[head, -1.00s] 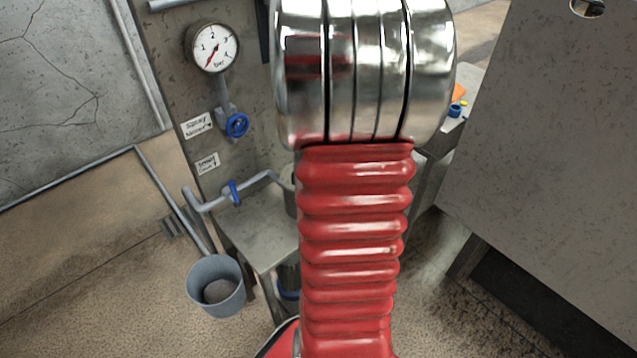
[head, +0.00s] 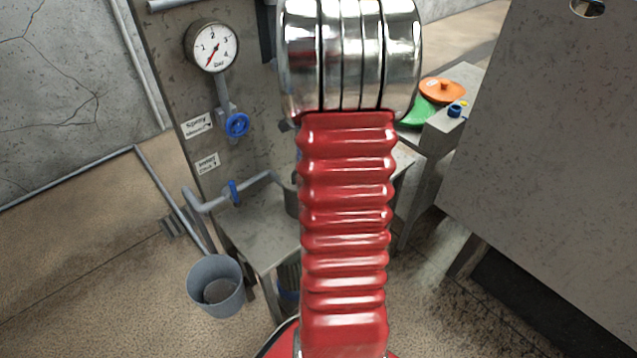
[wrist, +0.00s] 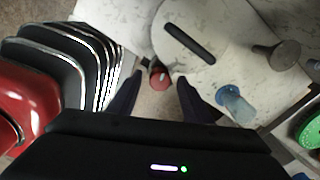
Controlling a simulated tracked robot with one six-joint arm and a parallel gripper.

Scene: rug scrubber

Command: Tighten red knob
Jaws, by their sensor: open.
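The red knob (wrist: 158,74) is small and shows in the wrist view, at the edge of a pale, speckled surface with a rounded outline. My gripper (wrist: 158,82) is open, with one dark fingertip to the left of the knob and one to the right. The knob appears in the gap between them, with floor visible on both sides. I cannot tell how far ahead of the fingertips it is. In the head view my red and chrome arm covers the middle, and neither the knob nor my gripper shows.
In the head view, a pressure gauge (head: 212,46) and bucket (head: 216,285) stand left; a large grey panel (head: 550,150) fills the right.

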